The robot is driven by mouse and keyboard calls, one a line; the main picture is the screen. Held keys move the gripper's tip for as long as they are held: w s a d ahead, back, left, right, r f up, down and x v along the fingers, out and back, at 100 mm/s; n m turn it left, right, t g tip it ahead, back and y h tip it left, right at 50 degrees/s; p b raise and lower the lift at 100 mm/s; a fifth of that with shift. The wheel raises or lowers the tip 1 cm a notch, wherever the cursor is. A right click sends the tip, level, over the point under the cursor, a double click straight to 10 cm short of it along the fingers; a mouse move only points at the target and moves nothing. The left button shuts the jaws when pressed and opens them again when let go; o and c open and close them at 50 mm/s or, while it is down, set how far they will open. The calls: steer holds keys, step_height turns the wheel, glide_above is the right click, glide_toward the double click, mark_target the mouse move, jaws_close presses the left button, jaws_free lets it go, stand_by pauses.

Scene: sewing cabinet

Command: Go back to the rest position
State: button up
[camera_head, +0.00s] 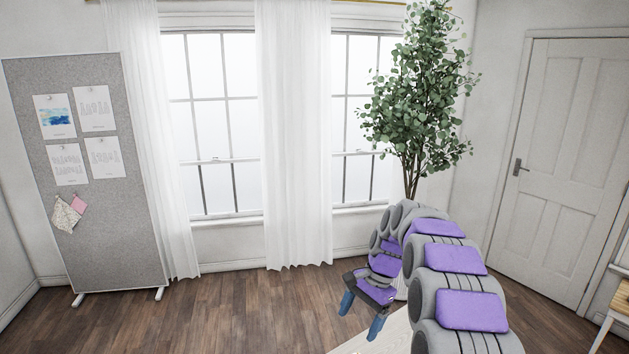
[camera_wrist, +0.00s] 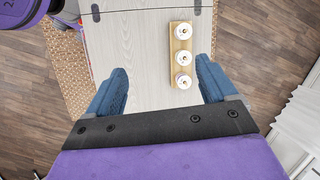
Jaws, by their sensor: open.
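My gripper (camera_head: 361,314) hangs at the end of my curled grey and purple arm, low and right of centre in the head view. Its two blue fingers are spread, with nothing between them. In the wrist view my gripper (camera_wrist: 162,86) has both fingers apart above a pale wooden surface (camera_wrist: 145,60). On that surface, near the right finger, lies a light wooden strip (camera_wrist: 181,43) with three white round pieces in a row. I see no contact between the fingers and them.
A grey pinboard (camera_head: 105,220) stands at the left. White curtains (camera_head: 295,150) hang by the windows. A leafy plant (camera_head: 418,95) stands behind my arm, and a closed door (camera_head: 570,150) is at the right. The wood floor (camera_head: 240,310) at centre left is clear. A patterned rug (camera_wrist: 66,65) shows below.

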steer(key=s+d+r+n+h+b, duration=0.15)
steer(key=s+n, duration=0.25)
steer(key=s, duration=1.2)
steer(key=s+r+n+h, duration=0.1)
steer(key=s+r+n, duration=0.15)
steer(key=s, duration=1.25)
steer(key=s+d+f+n, duration=0.1)
steer(key=s+f, duration=0.1)
steer(key=s, duration=0.4)
steer(key=s+d+f+n+h, duration=0.1)
steer(key=s+f+n, duration=0.1)
steer(key=s, duration=0.3)
steer(key=shift+s+b, duration=0.35)
steer(key=shift+s, duration=0.05)
steer(key=shift+a, duration=0.1)
